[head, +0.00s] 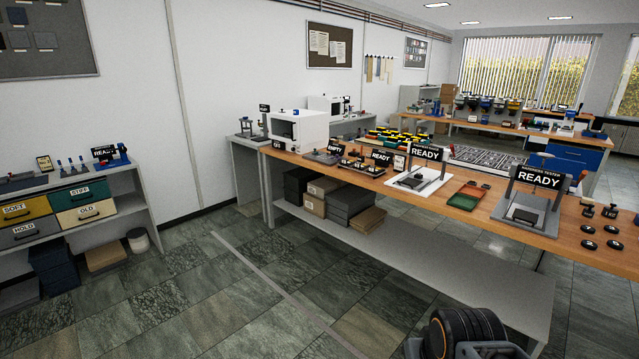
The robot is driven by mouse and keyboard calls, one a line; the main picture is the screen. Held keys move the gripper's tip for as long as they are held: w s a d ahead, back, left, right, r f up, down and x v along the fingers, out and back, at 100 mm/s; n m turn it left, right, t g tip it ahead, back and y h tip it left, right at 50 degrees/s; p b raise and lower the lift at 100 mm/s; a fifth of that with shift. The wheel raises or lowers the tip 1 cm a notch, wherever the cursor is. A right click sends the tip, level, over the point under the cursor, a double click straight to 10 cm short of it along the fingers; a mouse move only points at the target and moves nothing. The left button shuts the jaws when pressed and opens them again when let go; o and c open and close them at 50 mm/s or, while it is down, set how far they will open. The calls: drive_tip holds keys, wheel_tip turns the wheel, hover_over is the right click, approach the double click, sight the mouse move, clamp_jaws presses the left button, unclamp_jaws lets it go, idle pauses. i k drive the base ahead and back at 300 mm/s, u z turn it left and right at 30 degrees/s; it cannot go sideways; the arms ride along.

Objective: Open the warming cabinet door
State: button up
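A white box-shaped cabinet (312,128) with a dark window on its front stands at the far left end of the long wooden bench. It looks like the warming cabinet, and its door (284,129) appears shut. A second white cabinet (318,103) stands behind it, partly hidden, so I cannot be sure which one the task means. Any handle is too small to make out. A dark rounded part of my arm shows at the bottom edge, far from both cabinets. My gripper is not in view.
The long wooden bench (470,202) carries several presses with READY signs and a green-orange tray (467,197). A shelf unit with coloured drawers (82,203) stands at the left wall. The tiled floor (215,290) between them is clear.

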sight(294, 126)
drive_tip(key=u, duration=0.35)
drive_tip(key=i, duration=2.8)
drive_tip(key=u, duration=0.65)
drive_tip(key=i, duration=2.5)
drive_tip(key=u, duration=0.15)
